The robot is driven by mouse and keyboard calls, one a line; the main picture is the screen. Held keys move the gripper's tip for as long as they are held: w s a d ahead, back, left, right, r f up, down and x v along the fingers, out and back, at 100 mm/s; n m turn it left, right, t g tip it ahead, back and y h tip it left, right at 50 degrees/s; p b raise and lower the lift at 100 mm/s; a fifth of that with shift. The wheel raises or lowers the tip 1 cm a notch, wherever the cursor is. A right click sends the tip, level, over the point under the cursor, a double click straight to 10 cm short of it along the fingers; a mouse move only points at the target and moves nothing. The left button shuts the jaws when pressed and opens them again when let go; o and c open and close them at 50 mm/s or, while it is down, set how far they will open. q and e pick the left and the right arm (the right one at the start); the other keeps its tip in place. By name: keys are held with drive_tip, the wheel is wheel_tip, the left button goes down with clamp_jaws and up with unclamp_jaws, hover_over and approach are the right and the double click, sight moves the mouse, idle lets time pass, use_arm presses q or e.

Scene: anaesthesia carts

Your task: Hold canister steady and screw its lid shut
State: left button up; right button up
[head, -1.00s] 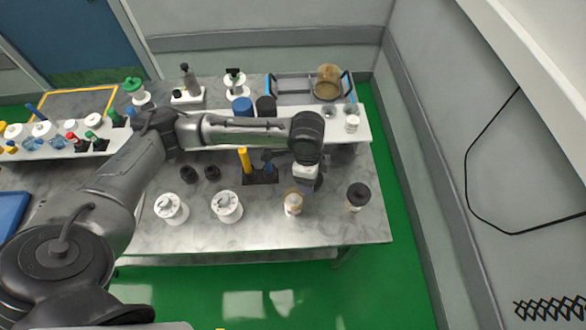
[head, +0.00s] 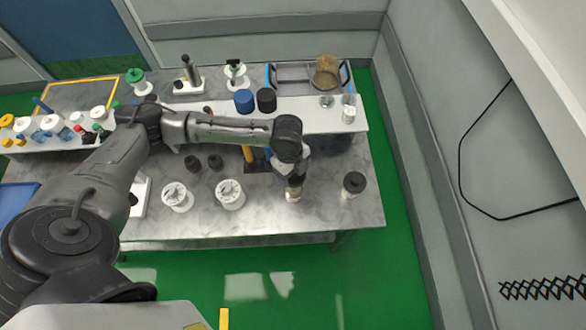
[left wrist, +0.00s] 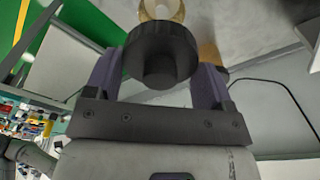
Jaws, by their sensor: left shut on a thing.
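A small pale canister (head: 293,194) with a tan upper part stands near the front edge of the steel bench in the head view. My left gripper (head: 295,181) points down just above it and partly hides its top. In the left wrist view the two purplish fingers of this gripper (left wrist: 158,80) are shut on a round black lid (left wrist: 160,42) with a central knob. A pale, tan-edged round thing (left wrist: 162,9) shows beyond the lid. Whether the lid touches the canister's rim cannot be told. My right gripper is out of view.
A similar canister with a black lid (head: 354,183) stands to the right. The bench's front right corner is clear.

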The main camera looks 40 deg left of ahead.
use_arm(q)
drive_tip(key=shift+r, duration=0.1)
drive_tip(key=shift+p, duration=0.5)
drive_tip(key=shift+f+b, duration=0.35)
drive_tip(key=shift+f, duration=0.5)
drive_tip(key=shift+f+b, duration=0.85)
drive_tip(key=shift+f, duration=1.5)
drive_tip(key=shift+f, duration=0.3)
drive_tip(key=shift+p, duration=0.35)
drive_tip(key=shift+f, duration=0.25)
